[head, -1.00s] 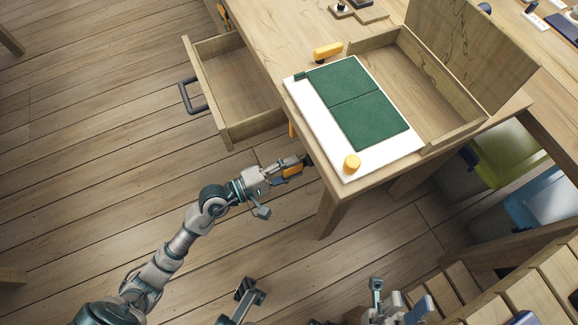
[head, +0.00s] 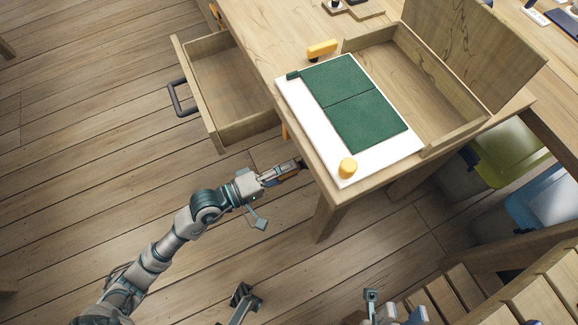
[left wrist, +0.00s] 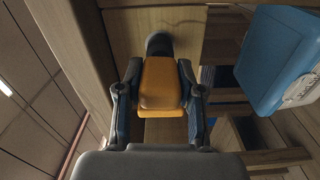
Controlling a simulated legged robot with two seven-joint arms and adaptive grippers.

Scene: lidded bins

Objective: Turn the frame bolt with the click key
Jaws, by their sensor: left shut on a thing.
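My left gripper (head: 284,173) is at the front side of the table, low by the near corner. In the left wrist view it (left wrist: 160,95) is shut on the orange click key (left wrist: 162,84), with a finger on each side. The key's dark rounded end (left wrist: 159,44) points at the wooden frame (left wrist: 128,38) and appears to meet it. The frame bolt cannot be made out; the key's end may cover it. Part of my right arm (head: 384,316) shows at the bottom edge of the head view, and its finger state is unclear.
An open drawer (head: 217,142) juts out left of my left gripper. A white board (head: 305,112) with green pads and a yellow knob (head: 348,168) lies on the table. A yellow-handled item (head: 322,49) lies behind it, beside an open wooden box (head: 465,125). Lidded bins (head: 510,155) stand right.

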